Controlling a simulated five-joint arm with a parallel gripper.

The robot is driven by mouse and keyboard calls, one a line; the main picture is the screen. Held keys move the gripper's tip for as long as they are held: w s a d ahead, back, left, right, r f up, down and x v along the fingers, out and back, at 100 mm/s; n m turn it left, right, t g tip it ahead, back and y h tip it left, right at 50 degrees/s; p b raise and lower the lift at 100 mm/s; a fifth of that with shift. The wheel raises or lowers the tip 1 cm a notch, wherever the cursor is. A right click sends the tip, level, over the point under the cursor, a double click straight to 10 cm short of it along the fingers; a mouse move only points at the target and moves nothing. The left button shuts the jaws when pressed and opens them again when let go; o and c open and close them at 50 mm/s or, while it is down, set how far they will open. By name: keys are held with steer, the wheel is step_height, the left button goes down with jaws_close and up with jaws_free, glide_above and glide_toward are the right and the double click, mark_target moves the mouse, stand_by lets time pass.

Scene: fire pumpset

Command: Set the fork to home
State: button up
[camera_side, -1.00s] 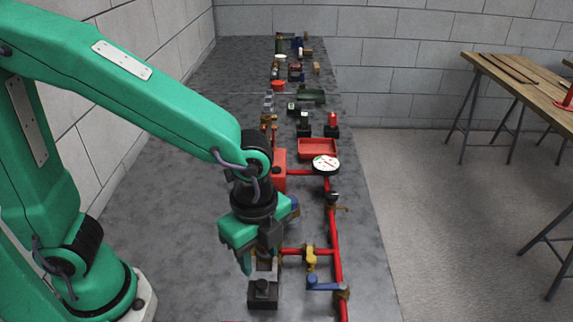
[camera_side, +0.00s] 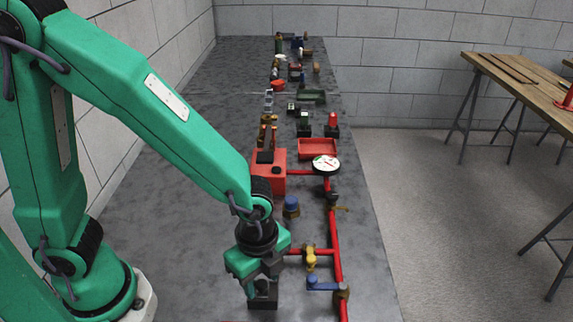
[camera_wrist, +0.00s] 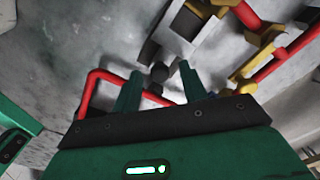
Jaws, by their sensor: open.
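My gripper (camera_side: 263,287) is open at the near end of the bench, pointing down over a small dark block (camera_side: 263,303). In the wrist view my gripper (camera_wrist: 158,78) has its two green fingers apart. A grey and black block with a dark round knob (camera_wrist: 160,72) lies just beyond and between the fingertips. I cannot tell whether the fingers touch it. I cannot pick out the fork with certainty; the gripper hides most of the block in the side view.
A red pipe (camera_side: 333,230) runs along the right, with a yellow valve (camera_side: 311,259) and a blue lever (camera_side: 323,286) close to my gripper. A blue-capped part (camera_side: 291,206), a red box (camera_side: 270,172) and a white gauge (camera_side: 326,163) stand farther back. The bench's left side is clear.

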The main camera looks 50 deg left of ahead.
jaws_close()
steer(key=shift+w, duration=0.1)
steer(key=shift+w+a, duration=1.6)
steer(key=shift+a, duration=0.05)
jaws_free()
steer(key=shift+r, duration=0.2)
